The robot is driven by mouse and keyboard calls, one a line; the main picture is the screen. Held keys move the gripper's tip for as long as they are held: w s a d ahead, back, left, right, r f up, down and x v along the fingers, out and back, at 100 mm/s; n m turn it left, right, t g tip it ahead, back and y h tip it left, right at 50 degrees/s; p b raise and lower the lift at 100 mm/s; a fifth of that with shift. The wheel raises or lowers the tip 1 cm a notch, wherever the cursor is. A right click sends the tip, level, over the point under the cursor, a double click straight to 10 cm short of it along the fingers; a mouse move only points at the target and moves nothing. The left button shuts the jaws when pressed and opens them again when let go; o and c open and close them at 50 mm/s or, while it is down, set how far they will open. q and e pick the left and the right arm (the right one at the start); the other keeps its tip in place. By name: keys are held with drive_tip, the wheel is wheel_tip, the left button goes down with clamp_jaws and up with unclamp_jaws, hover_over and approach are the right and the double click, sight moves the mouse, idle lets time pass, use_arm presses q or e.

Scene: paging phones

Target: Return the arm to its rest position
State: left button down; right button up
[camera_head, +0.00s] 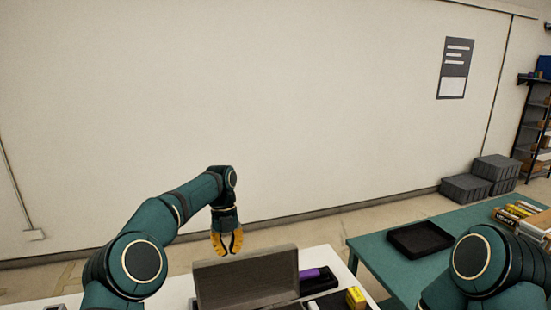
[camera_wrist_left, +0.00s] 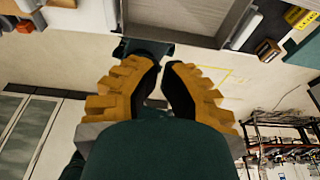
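My left arm comes in from the left in the head view, bent over the white table (camera_head: 180,290). My left gripper (camera_head: 228,252) points down just behind the grey case with a raised lid (camera_head: 245,277). Its yellow fingers stand a little apart, with nothing seen between them. In the left wrist view the gripper (camera_wrist_left: 162,66) also shows a narrow empty gap between its dark inner pads. Part of my right arm shows at the lower right of the head view; its gripper is out of view.
A green table (camera_head: 378,250) with a black tray (camera_head: 420,239) stands further right. Grey boxes (camera_head: 466,188) and a shelf (camera_head: 528,128) are by the wall.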

use_arm(q)
drive_tip(key=s+d+f+n+t+h, duration=0.1)
drive_tip(key=s+d+f+n+h, duration=0.15)
drive_tip(key=s+f+n, duration=0.45)
drive_tip(key=s+d+f+n+t+h, duration=0.1)
drive_tip(key=s+d+f+n, duration=0.3)
drive_tip(key=f+n, duration=0.65)
drive_tip(key=s+a+f+n+t, duration=0.15)
drive_tip(key=s+f+n, duration=0.35)
drive_tip(key=s+n, duration=0.5)
drive_tip(key=s+a+f+n+t, duration=0.1)
drive_tip(key=s+a+f+n, duration=0.25)
drive_tip(key=s+n, duration=0.55)
wheel_tip(320, 180, down, 12)
drive_tip(key=s+d+m+b, duration=0.1)
drive_tip(key=s+m+b, duration=0.1)
drive_tip(key=b, duration=0.9)
use_arm(e)
wheel_tip(320, 180, down, 12)
drive_tip(key=s, duration=0.1)
drive_tip(key=shift+s+a, duration=0.15)
drive_tip(key=shift+a, duration=0.1)
